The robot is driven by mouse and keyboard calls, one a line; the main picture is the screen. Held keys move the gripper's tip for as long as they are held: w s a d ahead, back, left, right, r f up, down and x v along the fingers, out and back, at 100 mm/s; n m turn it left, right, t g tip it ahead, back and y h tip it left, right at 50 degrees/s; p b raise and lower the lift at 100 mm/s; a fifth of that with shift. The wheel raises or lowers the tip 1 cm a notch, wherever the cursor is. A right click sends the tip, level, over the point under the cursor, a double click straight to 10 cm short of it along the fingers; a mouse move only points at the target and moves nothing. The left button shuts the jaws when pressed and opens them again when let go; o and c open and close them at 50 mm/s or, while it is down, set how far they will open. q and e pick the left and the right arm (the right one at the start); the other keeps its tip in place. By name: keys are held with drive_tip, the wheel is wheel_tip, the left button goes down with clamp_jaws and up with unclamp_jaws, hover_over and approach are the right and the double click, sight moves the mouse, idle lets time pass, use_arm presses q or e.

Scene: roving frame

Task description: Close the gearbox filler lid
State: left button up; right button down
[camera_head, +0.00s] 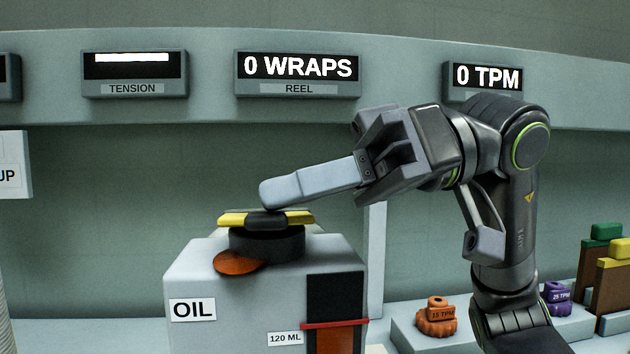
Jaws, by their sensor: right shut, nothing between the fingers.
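The gearbox (235,317) is a grey box with an OIL label, low in the centre of the head view. On its top is a dark round filler neck (267,244) with a black and yellow lid (236,219) lying across it. An orange-brown disc or patch (238,263) shows at the neck's front left. My right gripper (268,193) is shut and empty, its fingertips just over the lid. I cannot tell whether they touch it. My left gripper is out of view.
An oil gauge (336,298) with a red line is on the box front. At right a grey ledge (408,333) holds an orange gear (436,318) and a purple gear (557,297). Green-topped (603,232) and yellow-topped (618,249) blocks stand beyond. Displays, including 0 WRAPS (298,67), line the wall.

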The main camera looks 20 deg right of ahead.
drive_tip(key=shift+d, duration=0.15)
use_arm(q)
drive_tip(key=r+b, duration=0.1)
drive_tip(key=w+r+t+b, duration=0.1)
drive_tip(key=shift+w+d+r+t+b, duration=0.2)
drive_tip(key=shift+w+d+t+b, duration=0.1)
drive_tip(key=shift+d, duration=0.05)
use_arm(e)
drive_tip(key=v, duration=1.7)
